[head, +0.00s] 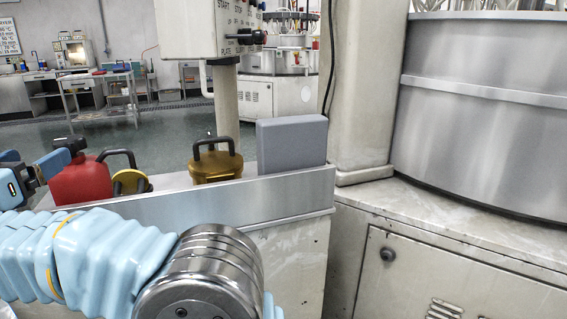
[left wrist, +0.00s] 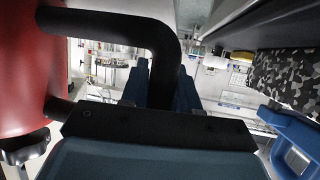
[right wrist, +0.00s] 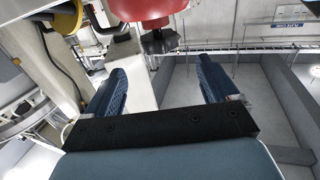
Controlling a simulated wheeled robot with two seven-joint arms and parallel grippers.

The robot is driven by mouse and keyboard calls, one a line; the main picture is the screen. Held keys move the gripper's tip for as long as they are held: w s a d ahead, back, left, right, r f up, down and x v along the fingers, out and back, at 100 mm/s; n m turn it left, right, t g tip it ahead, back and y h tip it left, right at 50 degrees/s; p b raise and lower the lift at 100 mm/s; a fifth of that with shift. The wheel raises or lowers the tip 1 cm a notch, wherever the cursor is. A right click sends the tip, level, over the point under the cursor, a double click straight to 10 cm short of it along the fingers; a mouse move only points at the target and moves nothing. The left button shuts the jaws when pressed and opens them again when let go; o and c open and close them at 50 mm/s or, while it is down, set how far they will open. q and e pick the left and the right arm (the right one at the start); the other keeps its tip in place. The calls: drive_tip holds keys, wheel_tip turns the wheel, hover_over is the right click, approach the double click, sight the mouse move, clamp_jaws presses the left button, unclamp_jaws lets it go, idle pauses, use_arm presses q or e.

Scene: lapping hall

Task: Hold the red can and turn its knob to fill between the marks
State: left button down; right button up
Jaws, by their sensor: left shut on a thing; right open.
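The red can (head: 80,184) is at the left in the head view, with a black part on its top. In the left wrist view the can (left wrist: 28,70) fills the left side, and its black handle (left wrist: 120,28) runs between the fingers of my left gripper (left wrist: 162,82), shut on it. My right gripper (head: 35,168) is beside the can. In the right wrist view my right gripper (right wrist: 160,82) is open and empty; the can (right wrist: 140,10) and black knob (right wrist: 160,42) are ahead, apart from the fingers. The fill marks are not visible.
A large metal drum (head: 485,120) is at the right.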

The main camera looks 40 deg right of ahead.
use_arm(q)
drive_tip(key=c, duration=0.8)
unclamp_jaws()
drive_tip(key=shift+o, duration=0.2)
drive_tip(key=v, duration=1.2)
drive_tip(key=shift+s, duration=0.1)
